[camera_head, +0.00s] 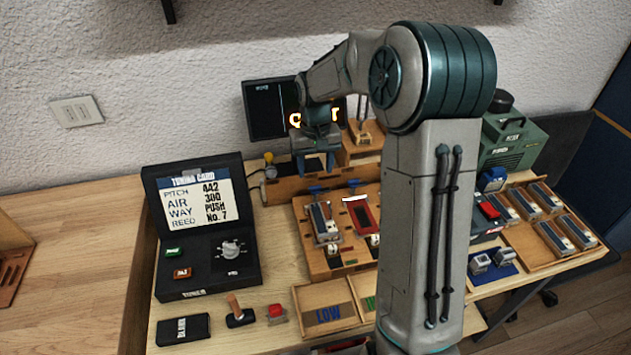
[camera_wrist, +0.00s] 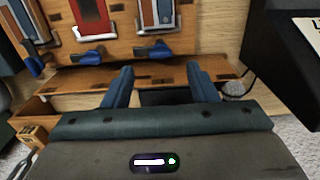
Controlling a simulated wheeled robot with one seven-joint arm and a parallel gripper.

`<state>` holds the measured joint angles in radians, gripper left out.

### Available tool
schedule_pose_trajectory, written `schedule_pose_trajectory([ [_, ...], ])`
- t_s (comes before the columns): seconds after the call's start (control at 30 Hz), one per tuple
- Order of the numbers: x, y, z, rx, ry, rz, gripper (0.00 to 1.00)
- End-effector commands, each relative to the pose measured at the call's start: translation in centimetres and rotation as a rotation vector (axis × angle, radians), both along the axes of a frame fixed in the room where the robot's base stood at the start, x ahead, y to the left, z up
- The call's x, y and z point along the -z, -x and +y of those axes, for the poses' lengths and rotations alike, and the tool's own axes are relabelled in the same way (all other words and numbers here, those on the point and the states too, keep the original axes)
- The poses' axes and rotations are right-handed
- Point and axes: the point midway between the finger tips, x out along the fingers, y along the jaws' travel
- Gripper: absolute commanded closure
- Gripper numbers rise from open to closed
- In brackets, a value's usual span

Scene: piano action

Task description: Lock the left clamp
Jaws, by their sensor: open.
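My gripper (camera_head: 314,166) hangs over the back of the wooden bench fixture (camera_head: 313,258), fingers pointing down, open and empty. In the wrist view its fingers (camera_wrist: 160,72) are spread apart. The left clamp (camera_head: 317,190) is a small blue lever at the back end of a striped reed block (camera_head: 324,221). In the wrist view this clamp (camera_wrist: 155,50) lies just beyond the fingertips, apart from them. A second blue clamp (camera_head: 354,184) is at the red-framed plate (camera_head: 363,215); it also shows in the wrist view (camera_wrist: 91,57). I cannot tell either clamp's lock state.
The black tuning card case (camera_head: 205,285) stands left of the fixture. A low wooden rail (camera_head: 283,190) and a dark screen (camera_head: 266,108) are behind it. A tray of reed blocks (camera_head: 562,247) and a green machine (camera_head: 515,145) are at right. My arm hides part of the bench.

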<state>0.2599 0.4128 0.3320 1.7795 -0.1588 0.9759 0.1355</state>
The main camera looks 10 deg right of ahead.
Motion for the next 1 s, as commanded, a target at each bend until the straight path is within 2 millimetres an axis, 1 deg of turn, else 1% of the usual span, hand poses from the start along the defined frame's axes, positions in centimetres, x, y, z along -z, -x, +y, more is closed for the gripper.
schedule_pose_trajectory([
  [0.03,1.1,0.1,0.0,-0.001,-0.001,0.005,0.47],
  [0.1,2.4,0.1,0.0,-0.001,-0.001,0.005,0.47],
  [0.2,4.0,0.1,0.0,-0.001,-0.001,0.003,0.47],
  [0.3,5.1,0.1,0.0,-0.001,-0.001,0.002,0.47],
  [0.47,6.0,0.0,0.0,0.0,0.0,0.0,0.47],
  [0.73,6.1,0.0,0.0,0.0,0.0,-0.001,0.47],
  [0.77,6.1,0.0,0.0,0.0,0.0,-0.001,0.56],
  [0.8,6.1,0.0,0.0,0.0,0.0,-0.001,0.67],
  [0.9,6.1,0.0,0.0,0.0,0.0,-0.001,0.92],
  [1.0,6.1,0.0,0.0,0.0,0.0,-0.001,0.92],
])
